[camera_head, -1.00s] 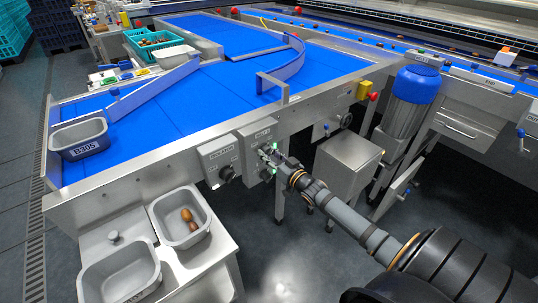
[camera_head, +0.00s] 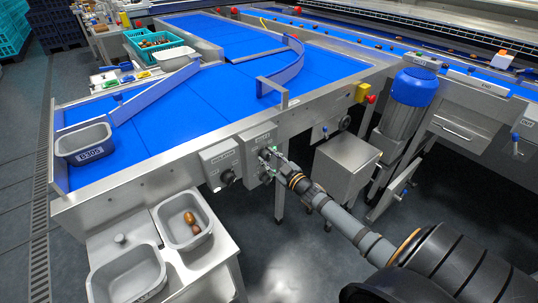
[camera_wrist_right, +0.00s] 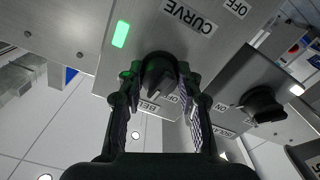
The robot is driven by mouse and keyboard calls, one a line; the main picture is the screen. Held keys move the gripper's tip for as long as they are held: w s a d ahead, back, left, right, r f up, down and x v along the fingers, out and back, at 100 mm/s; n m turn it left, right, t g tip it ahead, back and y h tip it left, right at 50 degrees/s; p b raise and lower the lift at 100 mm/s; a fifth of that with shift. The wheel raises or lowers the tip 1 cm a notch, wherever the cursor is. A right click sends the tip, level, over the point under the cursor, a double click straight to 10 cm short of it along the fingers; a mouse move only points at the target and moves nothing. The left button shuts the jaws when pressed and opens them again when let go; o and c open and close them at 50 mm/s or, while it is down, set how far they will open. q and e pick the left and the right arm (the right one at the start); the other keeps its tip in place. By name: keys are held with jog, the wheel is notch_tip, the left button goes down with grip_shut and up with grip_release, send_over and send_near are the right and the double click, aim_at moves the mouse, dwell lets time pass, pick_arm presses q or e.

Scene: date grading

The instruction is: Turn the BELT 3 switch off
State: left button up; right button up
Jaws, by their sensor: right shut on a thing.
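The grey switch box (camera_head: 257,139) is on the side of the blue belt table, right of the isolator box (camera_head: 219,156). My right gripper (camera_head: 270,158) is at its front. In the right wrist view, the gripper (camera_wrist_right: 158,80) has its two fingers on either side of a black rotary knob (camera_wrist_right: 158,72) and is shut on it. A CURVE label (camera_wrist_right: 188,17) is on the same panel. The fingers hide part of the knob, and I cannot tell its exact setting. My left gripper is not in view.
A second black knob (camera_wrist_right: 264,103) is on a neighbouring box at the right of the wrist view. A green lamp (camera_wrist_right: 121,33) glows on the panel. A grey steel box (camera_head: 347,163) stands right of my wrist. Grey tubs (camera_head: 127,275) stand at lower left.

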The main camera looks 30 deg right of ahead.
jog(key=n+p, duration=0.1)
jog(key=n, duration=0.1)
jog(key=shift+r+n, duration=0.1)
jog(key=shift+n, duration=0.3)
jog(key=n+p, duration=0.1)
jog(key=n, duration=0.1)
jog(key=shift+n+p, duration=0.3)
jog(key=shift+n, duration=0.1)
jog(key=n+p, duration=0.1)
jog(key=n, duration=0.3)
jog(key=shift+n, duration=0.4)
jog(key=o, duration=1.2)
jog(key=shift+c, duration=0.2)
jog(key=shift+s+d, duration=0.1)
jog(key=shift+s, duration=0.15)
jog(key=s, duration=1.1)
jog(key=shift+s+d, duration=0.25)
jog(key=shift+d, duration=0.15)
